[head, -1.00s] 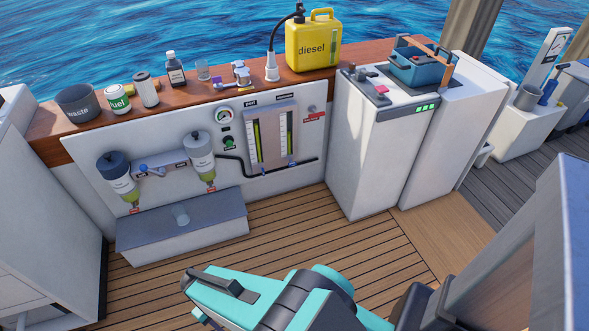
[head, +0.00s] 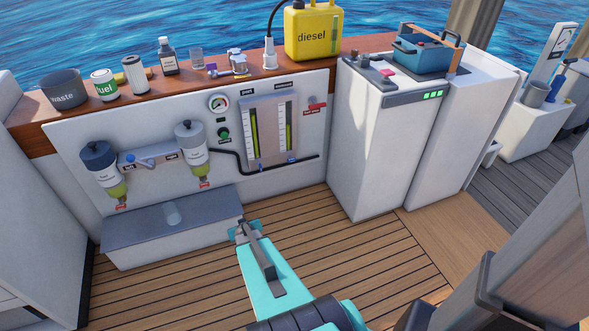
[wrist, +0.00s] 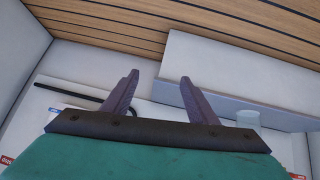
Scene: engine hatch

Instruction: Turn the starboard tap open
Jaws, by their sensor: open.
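The starboard tap (head: 291,160) is a small blue fitting at the foot of the right-hand sight gauge (head: 285,126), on the white panel. Its handle angle is too small to read. A similar blue fitting (head: 262,167) sits at the foot of the port gauge (head: 256,135). My gripper (head: 243,230) is in front of the panel, lower than the taps and to their left, clear of them. In the wrist view my gripper (wrist: 160,80) is open, with nothing between its fingers. A blue piece (wrist: 54,111) shows there at left, but I cannot tell which fitting it is.
A black hose (head: 235,165) runs along the panel below the gauges. A grey step box (head: 175,225) stands at the panel's foot, left of my gripper. A white cabinet (head: 370,150) stands to the right. The wooden deck (head: 330,240) between is clear.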

